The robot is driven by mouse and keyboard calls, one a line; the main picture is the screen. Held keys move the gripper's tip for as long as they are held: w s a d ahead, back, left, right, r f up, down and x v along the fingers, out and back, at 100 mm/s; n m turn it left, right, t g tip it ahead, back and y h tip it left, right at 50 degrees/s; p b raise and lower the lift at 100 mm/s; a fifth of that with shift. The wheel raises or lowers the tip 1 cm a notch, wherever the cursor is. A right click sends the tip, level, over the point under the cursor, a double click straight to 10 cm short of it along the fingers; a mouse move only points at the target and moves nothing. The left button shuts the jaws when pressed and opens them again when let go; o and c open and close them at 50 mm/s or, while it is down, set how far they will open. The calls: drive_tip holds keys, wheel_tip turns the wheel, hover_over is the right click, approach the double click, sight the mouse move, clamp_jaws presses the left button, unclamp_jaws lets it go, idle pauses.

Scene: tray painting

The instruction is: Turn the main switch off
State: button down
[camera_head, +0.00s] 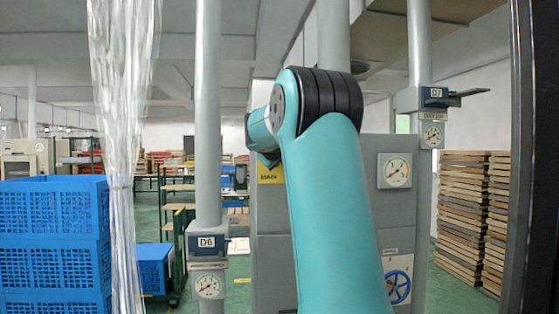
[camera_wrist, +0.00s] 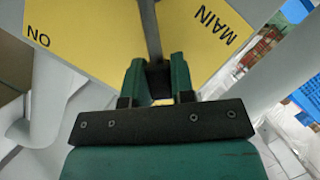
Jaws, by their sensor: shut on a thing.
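The main switch's yellow plate (camera_wrist: 85,35), marked MAIN and with ON-like lettering, fills the upper part of the wrist view. Its lettering appears turned over there. A dark grey switch handle (camera_wrist: 150,30) runs down from the top edge over the plate. My gripper (camera_wrist: 158,75) has its two green fingers closed on the lower end of this handle. In the head view, a corner of the yellow plate (camera_head: 270,174) shows on the grey cabinet. My arm hides the handle and my gripper there.
The grey cabinet (camera_head: 395,222) carries a gauge (camera_head: 397,171) and a blue handwheel (camera_head: 398,287). Pipes with boxes D6 (camera_head: 207,242) and D7 (camera_head: 434,97) stand either side. Blue crates (camera_head: 52,240) and a clear plastic curtain (camera_head: 120,190) are at left, stacked wood (camera_head: 472,215) at right.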

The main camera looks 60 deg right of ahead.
drive_tip(key=shift+f, duration=0.15)
idle(0.4)
drive_tip(key=c, duration=1)
unclamp_jaws()
drive_tip(key=shift+o, duration=0.2)
drive_tip(key=shift+a, duration=0.1)
drive_tip(key=b+v, duration=0.4)
drive_tip(key=v, duration=1.3)
drive_tip(key=shift+a, duration=0.25)
drive_tip(key=shift+w, duration=0.1)
